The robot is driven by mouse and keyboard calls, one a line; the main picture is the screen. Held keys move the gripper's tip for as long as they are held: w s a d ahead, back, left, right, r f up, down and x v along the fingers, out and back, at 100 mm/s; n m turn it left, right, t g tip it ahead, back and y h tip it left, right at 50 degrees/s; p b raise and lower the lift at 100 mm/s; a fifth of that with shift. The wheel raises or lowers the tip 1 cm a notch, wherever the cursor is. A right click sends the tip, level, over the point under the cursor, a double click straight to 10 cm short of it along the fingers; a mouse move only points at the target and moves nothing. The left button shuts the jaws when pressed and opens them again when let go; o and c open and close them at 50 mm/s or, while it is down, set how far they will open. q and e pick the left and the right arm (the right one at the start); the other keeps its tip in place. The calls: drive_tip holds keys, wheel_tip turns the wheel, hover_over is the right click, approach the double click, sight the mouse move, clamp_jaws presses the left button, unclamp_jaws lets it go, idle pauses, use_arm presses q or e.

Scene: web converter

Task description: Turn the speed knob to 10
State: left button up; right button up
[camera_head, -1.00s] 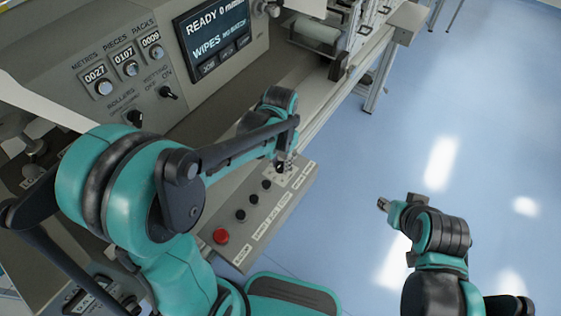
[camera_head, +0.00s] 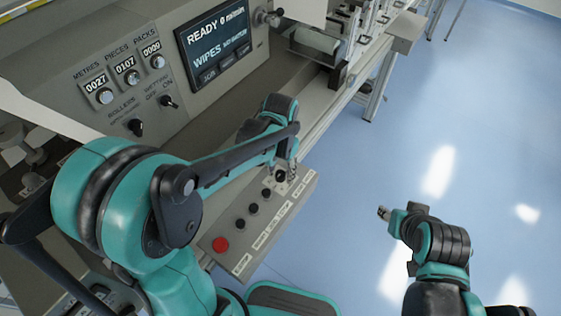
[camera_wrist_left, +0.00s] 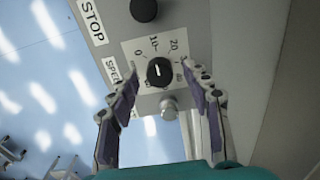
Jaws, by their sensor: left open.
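The speed knob (camera_wrist_left: 160,72) is a round black knob with a white mark, on a pale dial plate (camera_wrist_left: 137,47) with the numbers 0, 10 and 20 legible. The white mark's exact reading is too small to tell. My left gripper (camera_wrist_left: 161,78) is open, with one finger on each side of the knob; contact is not visible. In the head view my left gripper (camera_head: 282,171) is over the far end of the grey control box (camera_head: 225,262). My right gripper (camera_head: 384,212) hangs over the floor, away from the box; its jaw state is unclear.
A red button (camera_head: 220,245) and several black buttons (camera_head: 253,208) line the box. A silver round part (camera_wrist_left: 168,108) sits close to the knob. The machine panel with a screen (camera_head: 215,45) stands behind. Blue floor is clear at right.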

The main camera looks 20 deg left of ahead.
sight(280, 174)
use_arm(q)
wheel_tip(280, 174, up, 11)
drive_tip(key=shift+r, duration=0.2)
drive_tip(key=shift+s, duration=0.1)
idle(0.5)
drive_tip(key=s+a+f+n+t, duration=0.3)
drive_tip(key=s+t, duration=0.4)
drive_tip(key=s, duration=0.3)
drive_tip(key=shift+a+n, duration=0.5)
drive_tip(key=shift+a, duration=0.35)
idle(1.0)
